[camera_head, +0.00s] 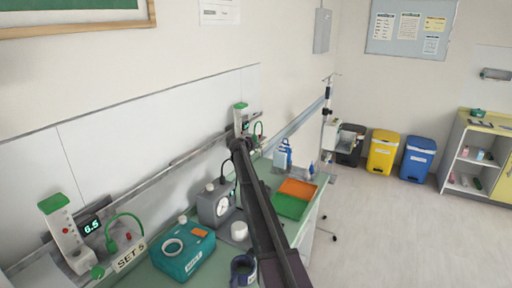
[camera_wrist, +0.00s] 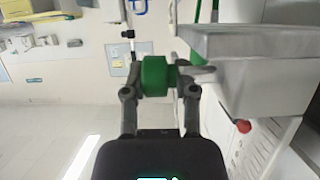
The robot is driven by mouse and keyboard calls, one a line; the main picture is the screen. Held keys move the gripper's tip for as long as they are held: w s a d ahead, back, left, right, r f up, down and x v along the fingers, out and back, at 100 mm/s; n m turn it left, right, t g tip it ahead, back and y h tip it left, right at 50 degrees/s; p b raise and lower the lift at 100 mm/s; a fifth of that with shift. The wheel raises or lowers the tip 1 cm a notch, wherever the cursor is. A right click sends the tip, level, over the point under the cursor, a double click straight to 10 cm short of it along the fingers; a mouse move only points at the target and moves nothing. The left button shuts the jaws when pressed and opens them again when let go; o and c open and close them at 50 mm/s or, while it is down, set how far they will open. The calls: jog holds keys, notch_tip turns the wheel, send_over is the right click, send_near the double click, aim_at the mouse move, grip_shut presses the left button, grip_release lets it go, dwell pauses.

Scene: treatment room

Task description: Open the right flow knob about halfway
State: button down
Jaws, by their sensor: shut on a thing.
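The right flow unit (camera_head: 241,113) is a white body with a green top, mounted on the wall rail at the back. My gripper (camera_head: 238,146) reaches it at the far end of my arm, which hides its lower part in the head view. In the wrist view my gripper (camera_wrist: 158,88) is shut on a green knob (camera_wrist: 155,74), one finger on each side. The white body with a red button (camera_wrist: 243,126) is beside it at the right. How far the knob is turned cannot be told. The right unit's reading is not legible.
A second flow unit (camera_head: 65,236) at the left has a display (camera_head: 91,227) reading 6.5 and a "SET 5" card (camera_head: 130,257). Open floor lies at the right.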

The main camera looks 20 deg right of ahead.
jog(key=shift+s+d+f, duration=0.15)
jog(key=shift+s+f, duration=0.05)
jog(key=t+h+b, duration=0.2)
jog(key=h+b, duration=0.1)
jog(key=b, duration=0.2)
jog(key=shift+s+d+b, duration=0.1)
jog(key=shift+b, duration=0.25)
jog(key=shift+h+b, duration=0.3)
jog(key=shift+b, duration=0.2)
jog(key=shift+r+t, duration=0.15)
jog(key=shift+t, duration=0.15)
jog(key=c, duration=0.5)
grip_release()
